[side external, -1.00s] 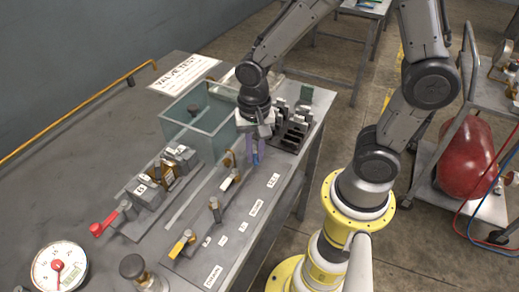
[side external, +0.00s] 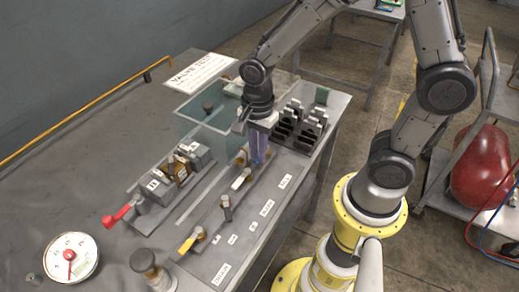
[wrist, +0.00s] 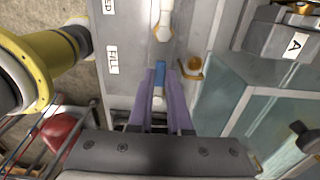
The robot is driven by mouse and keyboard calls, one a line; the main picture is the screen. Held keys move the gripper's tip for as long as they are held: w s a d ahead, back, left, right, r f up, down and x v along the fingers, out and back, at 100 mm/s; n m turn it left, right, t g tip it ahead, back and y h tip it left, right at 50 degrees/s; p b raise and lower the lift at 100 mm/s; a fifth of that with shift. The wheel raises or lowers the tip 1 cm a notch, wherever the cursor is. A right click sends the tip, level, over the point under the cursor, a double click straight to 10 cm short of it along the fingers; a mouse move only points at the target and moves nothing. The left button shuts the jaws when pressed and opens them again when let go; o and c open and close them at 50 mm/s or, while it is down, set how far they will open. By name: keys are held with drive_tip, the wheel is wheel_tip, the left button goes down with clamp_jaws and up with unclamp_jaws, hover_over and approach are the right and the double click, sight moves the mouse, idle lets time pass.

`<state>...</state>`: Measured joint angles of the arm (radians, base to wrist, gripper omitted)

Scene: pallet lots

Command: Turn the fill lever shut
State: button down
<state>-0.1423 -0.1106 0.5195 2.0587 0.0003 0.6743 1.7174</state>
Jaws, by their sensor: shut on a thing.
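The fill lever's blue handle (wrist: 160,68) shows between the purple fingers of my gripper (wrist: 161,77) in the wrist view. The gripper is shut on it, with a finger on each side. The white FILL label (wrist: 112,60) is on the grey panel, left of the handle. In the side view my gripper (side external: 260,158) points down over the far end of the valve panel (side external: 250,203), and its fingers hide most of the lever. The FILL label (side external: 285,181) lies to the right of the fingers.
A white-handled lever (side external: 241,179), a dark lever (side external: 226,207) and a yellow lever (side external: 189,243) line the same panel. A glass tank (side external: 207,125) stands close left of the gripper. A dark slotted rack (side external: 300,125) is behind right. A red lever (side external: 117,217) and gauge (side external: 71,257) are at left.

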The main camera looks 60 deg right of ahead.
drive_tip(key=shift+w+r, duration=0.1)
idle(0.3)
drive_tip(key=c, duration=0.8)
unclamp_jaws()
drive_tip(key=shift+c, duration=0.2)
